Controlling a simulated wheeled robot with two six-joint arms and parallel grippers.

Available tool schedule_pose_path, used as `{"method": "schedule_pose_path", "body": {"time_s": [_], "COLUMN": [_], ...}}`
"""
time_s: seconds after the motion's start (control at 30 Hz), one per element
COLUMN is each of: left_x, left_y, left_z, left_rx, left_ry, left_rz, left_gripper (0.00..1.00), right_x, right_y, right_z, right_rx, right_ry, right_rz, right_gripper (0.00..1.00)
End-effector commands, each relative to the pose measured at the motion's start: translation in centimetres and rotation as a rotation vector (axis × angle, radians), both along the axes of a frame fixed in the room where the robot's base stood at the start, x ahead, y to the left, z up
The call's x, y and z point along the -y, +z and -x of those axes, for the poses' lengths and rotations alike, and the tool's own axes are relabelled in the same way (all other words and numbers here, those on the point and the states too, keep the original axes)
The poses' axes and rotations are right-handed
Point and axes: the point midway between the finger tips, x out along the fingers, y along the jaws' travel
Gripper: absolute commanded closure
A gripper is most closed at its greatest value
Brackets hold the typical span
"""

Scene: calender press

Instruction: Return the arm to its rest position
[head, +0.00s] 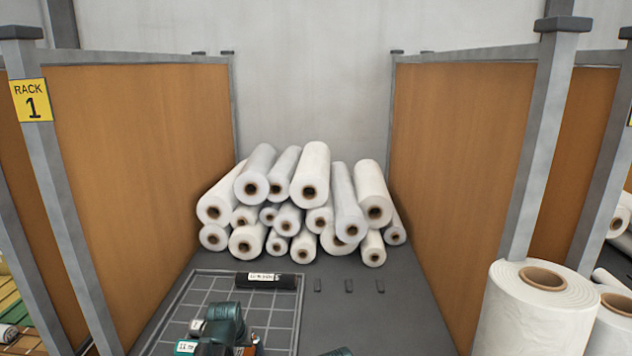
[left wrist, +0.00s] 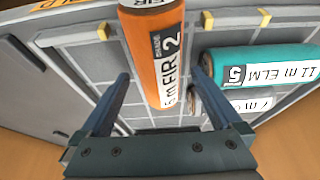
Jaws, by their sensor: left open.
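My left gripper (head: 224,322) shows as a dark teal shape at the bottom of the head view, over the grid tray; its fingertips are not clear there. In the left wrist view the left gripper (left wrist: 160,80) is open, with its two fingers apart. An orange roll (left wrist: 150,35) labelled FIR 2 lies beyond and between the fingers; I cannot tell how close it is. I see no clear part of my right gripper.
The grid tray (head: 172,330) holds a black roll (head: 266,281) at its back. Big white rolls (head: 535,310) stand at the right.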

Motion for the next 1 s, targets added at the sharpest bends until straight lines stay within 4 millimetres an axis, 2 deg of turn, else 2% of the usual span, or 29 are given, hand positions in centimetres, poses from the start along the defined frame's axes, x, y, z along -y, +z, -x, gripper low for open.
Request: {"method": "schedule_pose_path", "body": {"time_s": [0.47, 0.67, 1.0], "left_x": [0.0, 0.0, -0.1], "left_y": [0.9, 2.7, 7.0], "left_z": [0.3, 1.0, 2.8], "left_rx": [0.0, 0.0, 0.0], "left_ry": [0.0, 0.0, 0.0], "left_rz": [0.0, 0.0, 0.0], "left_gripper": [0.01, 0.01, 0.01], "right_x": [0.0, 0.0, 0.0], "right_y": [0.9, 2.7, 7.0], "right_z": [0.0, 0.0, 0.0], "right_rx": [0.0, 0.0, 0.0], "right_ry": [0.0, 0.001, 0.002], "right_rz": [0.0, 0.0, 0.0], "right_gripper": [0.01, 0.01, 0.01]}}
